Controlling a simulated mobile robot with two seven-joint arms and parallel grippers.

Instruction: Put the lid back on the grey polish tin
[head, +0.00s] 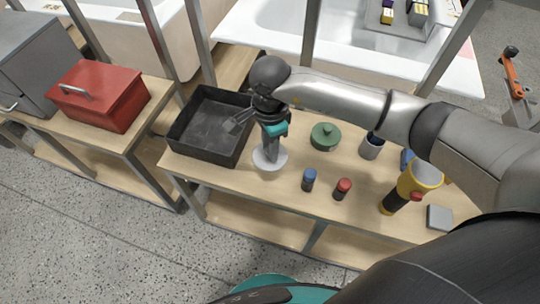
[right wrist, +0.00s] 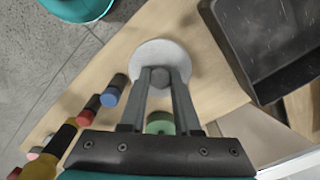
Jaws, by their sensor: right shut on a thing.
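A pale grey round lid (head: 270,158) with a small knob is below my right gripper (head: 268,150), near the front of the wooden bench. In the right wrist view the lid (right wrist: 148,52) is a flat disc, and my right gripper (right wrist: 163,72) is shut on its knob. I cannot make out a grey tin body under the lid; the lid and gripper would hide it. I cannot tell whether the lid rests on anything. My left gripper is not in view.
A black tray (head: 208,130) lies left of the lid. A green lidded pot (head: 325,136), a grey open cup (head: 371,146), a blue-topped jar (head: 308,180), a red-topped jar (head: 342,189) and a yellow-black torch (head: 410,188) stand to the right. A red toolbox (head: 100,95) is far left.

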